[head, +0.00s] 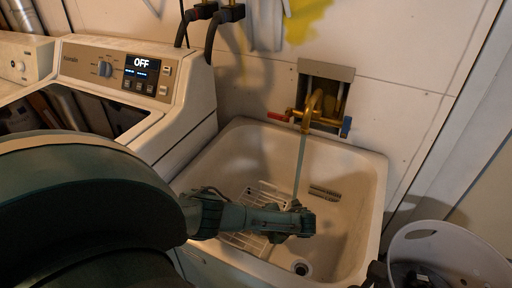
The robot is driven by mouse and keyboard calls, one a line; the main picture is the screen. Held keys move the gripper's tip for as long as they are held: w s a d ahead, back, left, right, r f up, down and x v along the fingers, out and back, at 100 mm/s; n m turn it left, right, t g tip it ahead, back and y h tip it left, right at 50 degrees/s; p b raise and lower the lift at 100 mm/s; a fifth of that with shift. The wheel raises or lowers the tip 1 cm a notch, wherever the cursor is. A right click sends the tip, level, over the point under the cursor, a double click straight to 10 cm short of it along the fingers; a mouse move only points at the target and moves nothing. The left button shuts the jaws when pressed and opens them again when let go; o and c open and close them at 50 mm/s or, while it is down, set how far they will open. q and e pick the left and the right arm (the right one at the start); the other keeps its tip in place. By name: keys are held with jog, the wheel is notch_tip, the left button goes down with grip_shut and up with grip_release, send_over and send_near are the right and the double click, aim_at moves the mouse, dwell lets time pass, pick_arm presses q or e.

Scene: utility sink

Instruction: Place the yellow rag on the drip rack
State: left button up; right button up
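A wire drip rack (262,194) lies in the white sink (372,180), partly hidden behind my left gripper. My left gripper (304,222) reaches in from the left over the rack, below the faucet. Its fingers are too small and dark to show whether they are open or shut, and I see no rag at them. A bright yellow patch (308,20) shows on the wall at the top; I cannot tell whether it is the rag or paint. Dark parts at the bottom right edge of the sink may be my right gripper (378,273); its fingers are not clear.
A brass faucet (313,108) with a thin stream below it stands over the sink. A small grey object (325,192) lies in the basin near the drain (301,267). A washing machine (190,90) is at the left, a white bucket (470,245) at the right.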

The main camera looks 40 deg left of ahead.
pick_arm(q)
jog(key=p+v, duration=0.1)
jog(key=v, duration=1.1)
